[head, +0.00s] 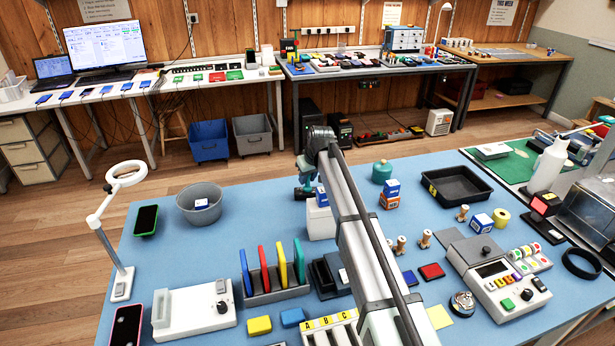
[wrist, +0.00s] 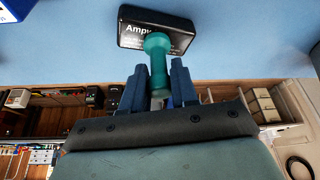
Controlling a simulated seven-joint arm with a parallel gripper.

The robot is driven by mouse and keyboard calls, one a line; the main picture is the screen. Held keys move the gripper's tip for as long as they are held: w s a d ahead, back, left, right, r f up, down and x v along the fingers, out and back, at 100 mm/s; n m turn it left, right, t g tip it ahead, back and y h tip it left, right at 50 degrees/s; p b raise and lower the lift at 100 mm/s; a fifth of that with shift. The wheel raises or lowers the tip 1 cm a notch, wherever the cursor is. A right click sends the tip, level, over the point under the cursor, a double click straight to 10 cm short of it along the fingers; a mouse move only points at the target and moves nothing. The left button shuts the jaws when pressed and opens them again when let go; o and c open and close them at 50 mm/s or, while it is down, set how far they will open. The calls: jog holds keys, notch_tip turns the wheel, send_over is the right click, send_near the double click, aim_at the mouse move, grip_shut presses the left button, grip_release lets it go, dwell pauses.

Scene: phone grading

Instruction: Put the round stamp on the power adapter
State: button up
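In the wrist view, the round stamp (wrist: 158,50) is green, with a rounded end and a narrower stem. My gripper (wrist: 160,85) is shut on its stem, with a dark blue finger on either side. The power adapter (wrist: 131,30) is a black block with white lettering starting "Amp". The stamp's rounded end overlaps the adapter's lower edge in this view; I cannot tell whether they touch.
A grey bowl (head: 200,211) is to the left and a teal jar (head: 381,172) to the right. A black tray (head: 468,197) lies farther right. My arm covers the table's middle.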

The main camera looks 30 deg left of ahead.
jog(key=o, duration=0.4)
jog(key=shift+r, duration=0.1)
jog(key=v, duration=1.2)
jog(key=shift+r, duration=0.1)
